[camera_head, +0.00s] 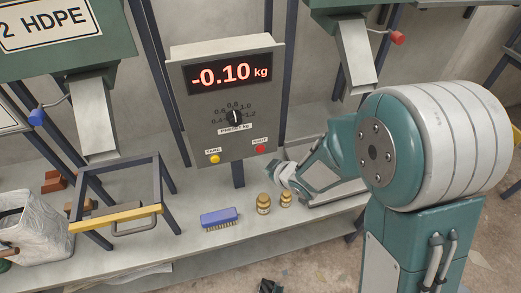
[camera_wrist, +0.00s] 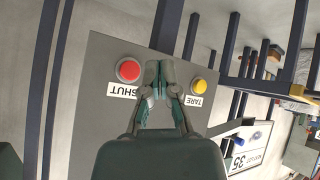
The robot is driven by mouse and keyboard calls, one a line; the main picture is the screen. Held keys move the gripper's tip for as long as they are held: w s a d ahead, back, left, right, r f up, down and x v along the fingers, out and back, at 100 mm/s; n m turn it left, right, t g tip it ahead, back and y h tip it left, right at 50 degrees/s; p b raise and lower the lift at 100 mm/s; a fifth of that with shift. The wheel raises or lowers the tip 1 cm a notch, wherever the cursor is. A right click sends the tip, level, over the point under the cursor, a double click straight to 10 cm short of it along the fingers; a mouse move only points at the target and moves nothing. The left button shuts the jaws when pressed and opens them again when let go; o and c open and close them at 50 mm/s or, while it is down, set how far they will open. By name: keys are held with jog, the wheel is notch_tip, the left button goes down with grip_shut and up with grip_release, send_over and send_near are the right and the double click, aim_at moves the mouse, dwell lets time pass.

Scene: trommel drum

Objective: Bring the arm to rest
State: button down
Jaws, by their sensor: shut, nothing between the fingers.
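My arm (camera_head: 430,150) fills the right of the head view, with its forearm folded down beside the weighing panel. My gripper (camera_wrist: 160,75) shows in the wrist view, its fingers together and empty. The fingers lie in the picture between the red SHUT button (camera_wrist: 128,70) and the yellow TARE button (camera_wrist: 199,86); I cannot tell how far they are from the panel. In the head view the grey panel (camera_head: 225,155) reads -0.10 kg, with a dial below the display.
A bench carries a blue brush (camera_head: 220,218), two small brass weights (camera_head: 264,203), a dark frame with a yellow bar (camera_head: 115,217) and a white sack (camera_head: 30,225). Hoppers with chutes (camera_head: 95,112) hang on both sides of the panel. Dark posts stand close behind.

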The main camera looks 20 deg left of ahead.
dwell(0.4)
jog(key=d+r+m+t+h, duration=0.2)
jog(key=d+r+m+h, duration=0.45)
jog(key=d+r, duration=0.9)
jog(key=s+d+r+m+g, duration=0.1)
jog(key=s+d+r+m, duration=0.2)
jog(key=s, duration=0.6)
jog(key=s+d+r+m+g, duration=0.1)
jog(key=s+d+r+m, duration=0.3)
jog(key=s+d, duration=0.3)
jog(key=shift+s+d+g, duration=0.3)
jog(key=shift+s+d, duration=0.05)
jog(key=shift+s, duration=0.65)
jog(key=shift+h, duration=0.25)
